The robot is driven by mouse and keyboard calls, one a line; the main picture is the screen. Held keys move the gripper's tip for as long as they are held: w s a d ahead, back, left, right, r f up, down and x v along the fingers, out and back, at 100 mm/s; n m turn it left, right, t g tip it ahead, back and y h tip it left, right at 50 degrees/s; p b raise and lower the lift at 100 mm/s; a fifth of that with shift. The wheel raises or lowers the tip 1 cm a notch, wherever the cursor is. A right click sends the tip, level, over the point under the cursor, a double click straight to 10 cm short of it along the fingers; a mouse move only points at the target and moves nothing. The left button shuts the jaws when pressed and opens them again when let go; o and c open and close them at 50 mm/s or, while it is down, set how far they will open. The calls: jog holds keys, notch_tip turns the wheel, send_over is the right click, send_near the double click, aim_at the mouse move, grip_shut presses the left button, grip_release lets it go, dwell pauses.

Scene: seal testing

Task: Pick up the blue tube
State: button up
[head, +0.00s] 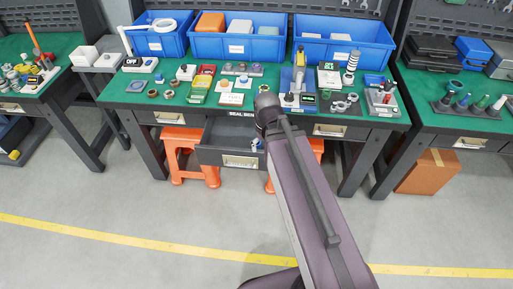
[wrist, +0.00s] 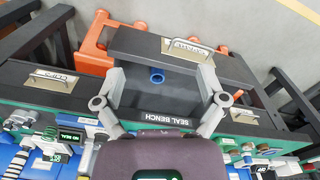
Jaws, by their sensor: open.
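The blue tube (wrist: 157,76) shows in the wrist view as a short blue ring with a dark opening, seen end-on inside the open grey drawer (wrist: 140,43). My gripper (wrist: 160,101) is open and empty, its two grey fingers spread wide over the drawer's sides.
The green bench top (head: 135,87) carries many small parts and blue bins (head: 240,42) at the back. Orange stools (head: 186,150) stand beneath. The bench edge, labelled SEAL BENCH (wrist: 165,121), lies close to my gripper. The floor in front is clear.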

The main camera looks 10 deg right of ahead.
jog(key=w+d+f+b, duration=0.1)
jog(key=w+f+b, duration=0.4)
jog(key=w, duration=0.5)
jog(key=w+d+f+b, duration=0.1)
jog(key=w+f+b, duration=0.3)
jog(key=w, duration=0.7)
jog(key=shift+f+n+b, duration=0.3)
jog(key=shift+f+b, duration=0.1)
jog(key=shift+f, duration=0.15)
jog(key=shift+f, duration=0.15)
notch_tip(320, 180, down, 8)
jog(key=b, duration=0.8)
jog(key=shift+f+b, duration=0.15)
jog(key=shift+b, duration=0.15)
jog(key=shift+a+f+b, duration=0.1)
jog(key=shift+f+b, duration=2.5)
jog(key=c, duration=1.2)
